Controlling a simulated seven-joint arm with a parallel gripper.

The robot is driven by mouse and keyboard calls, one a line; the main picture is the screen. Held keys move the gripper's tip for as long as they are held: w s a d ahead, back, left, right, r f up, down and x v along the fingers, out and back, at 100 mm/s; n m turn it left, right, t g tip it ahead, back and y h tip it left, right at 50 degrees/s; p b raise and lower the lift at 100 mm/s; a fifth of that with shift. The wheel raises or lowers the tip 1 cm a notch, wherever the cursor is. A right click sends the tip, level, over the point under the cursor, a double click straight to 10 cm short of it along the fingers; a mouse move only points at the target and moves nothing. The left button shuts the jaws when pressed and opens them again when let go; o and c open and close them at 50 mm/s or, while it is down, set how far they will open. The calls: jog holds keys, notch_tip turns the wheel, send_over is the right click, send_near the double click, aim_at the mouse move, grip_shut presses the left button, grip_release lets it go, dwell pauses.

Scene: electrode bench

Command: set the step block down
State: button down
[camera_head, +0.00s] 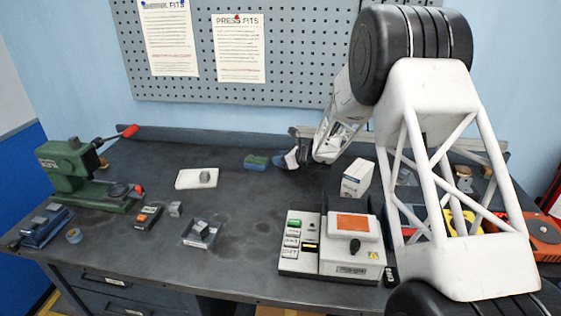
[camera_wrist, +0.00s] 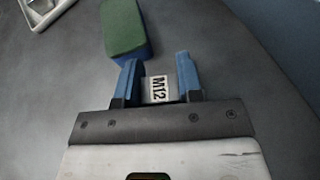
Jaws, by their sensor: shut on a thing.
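My gripper (camera_head: 286,160) is at the back middle of the bench, just right of a green and blue sponge-like block (camera_head: 256,162). In the wrist view my gripper (camera_wrist: 157,66) has its blue fingers shut on a small grey block with a white "M12" label, which I take to be the step block (camera_wrist: 159,88). The block sits between the fingers, near their base. In the head view the gripper largely hides it. I cannot tell whether it touches the bench.
A white plate (camera_head: 187,184) with a grey block (camera_head: 205,175) lies left of the sponge. A white box (camera_head: 357,178) stands to the right. A tray (camera_head: 188,241), a control box (camera_head: 350,262) and a green press (camera_head: 70,170) stand around.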

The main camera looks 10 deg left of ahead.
jog(key=shift+f, duration=0.4)
jog(key=shift+f, duration=0.1)
jog(key=c, duration=0.8)
grip_release()
jog(key=shift+o, duration=0.2)
jog(key=shift+d, duration=0.1)
jog(key=shift+s+d+r, duration=0.2)
jog(key=shift+d+r, duration=0.2)
jog(key=shift+d, duration=0.15)
jog(key=v, duration=0.3)
jog(key=shift+s+d+r, duration=0.1)
jog(key=shift+s+r, duration=0.05)
notch_tip(320, 180, up, 7)
jog(key=shift+d, duration=0.1)
